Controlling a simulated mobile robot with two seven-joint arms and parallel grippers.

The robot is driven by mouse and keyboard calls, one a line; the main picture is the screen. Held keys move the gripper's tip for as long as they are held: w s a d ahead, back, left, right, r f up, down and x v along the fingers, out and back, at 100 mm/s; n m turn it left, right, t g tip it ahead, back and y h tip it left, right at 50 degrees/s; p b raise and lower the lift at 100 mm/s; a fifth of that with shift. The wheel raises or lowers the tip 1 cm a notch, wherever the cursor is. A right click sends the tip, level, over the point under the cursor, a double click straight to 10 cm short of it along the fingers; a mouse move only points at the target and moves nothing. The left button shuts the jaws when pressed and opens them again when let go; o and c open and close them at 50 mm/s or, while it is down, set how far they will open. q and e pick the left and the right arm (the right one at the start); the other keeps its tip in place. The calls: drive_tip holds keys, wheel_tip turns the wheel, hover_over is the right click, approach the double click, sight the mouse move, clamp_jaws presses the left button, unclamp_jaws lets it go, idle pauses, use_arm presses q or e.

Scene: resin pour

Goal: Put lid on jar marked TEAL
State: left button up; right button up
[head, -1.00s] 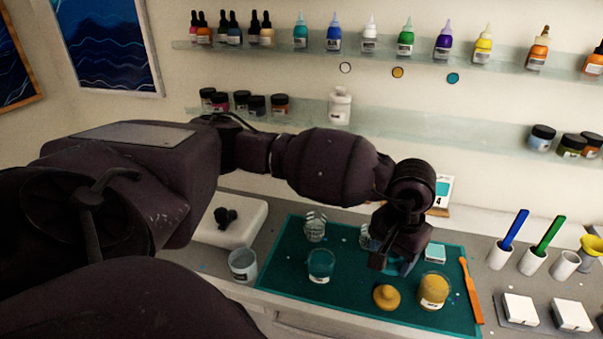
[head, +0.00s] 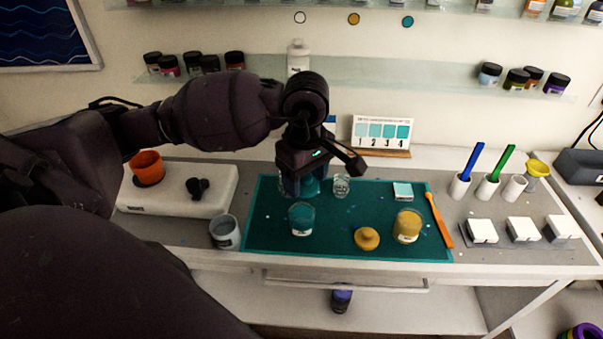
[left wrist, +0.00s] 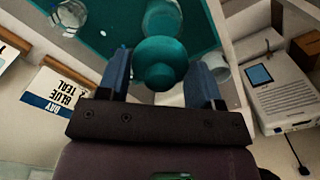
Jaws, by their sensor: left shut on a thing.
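My left gripper (head: 303,187) is shut on a round teal lid (head: 311,186), held above the back left of the green mat, behind the teal jar (head: 302,219). In the left wrist view the lid (left wrist: 160,62) sits between the two blue fingers of the gripper (left wrist: 165,85), its knob toward the camera. In the head view the jar stands upright and open on the mat. Its label is too small to read. My right gripper is in neither view.
A yellow jar (head: 408,227) and yellow lid (head: 367,238) are on the mat (head: 270,238). A clear glass (head: 341,186) stands behind; another is partly hidden by the gripper. A grey cup (head: 224,233) is left of the mat. An orange stick (head: 438,219) lies right.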

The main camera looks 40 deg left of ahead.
sight(302, 191)
use_arm(q)
drive_tip(key=shift+s+a+r+n, duration=0.1)
drive_tip(key=shift+s+a+n, duration=0.15)
drive_tip(key=shift+n, duration=0.35)
drive_tip(key=shift+f, duration=0.55)
drive_tip(key=shift+f+b, duration=0.45)
drive_tip(key=shift+f, duration=0.2)
drive_tip(key=shift+f+b, duration=0.3)
drive_tip(key=shift+f, duration=0.35)
drive_tip(key=shift+w+f+b, duration=0.1)
drive_tip(key=shift+f+b, duration=0.75)
drive_tip(key=shift+f, duration=0.35)
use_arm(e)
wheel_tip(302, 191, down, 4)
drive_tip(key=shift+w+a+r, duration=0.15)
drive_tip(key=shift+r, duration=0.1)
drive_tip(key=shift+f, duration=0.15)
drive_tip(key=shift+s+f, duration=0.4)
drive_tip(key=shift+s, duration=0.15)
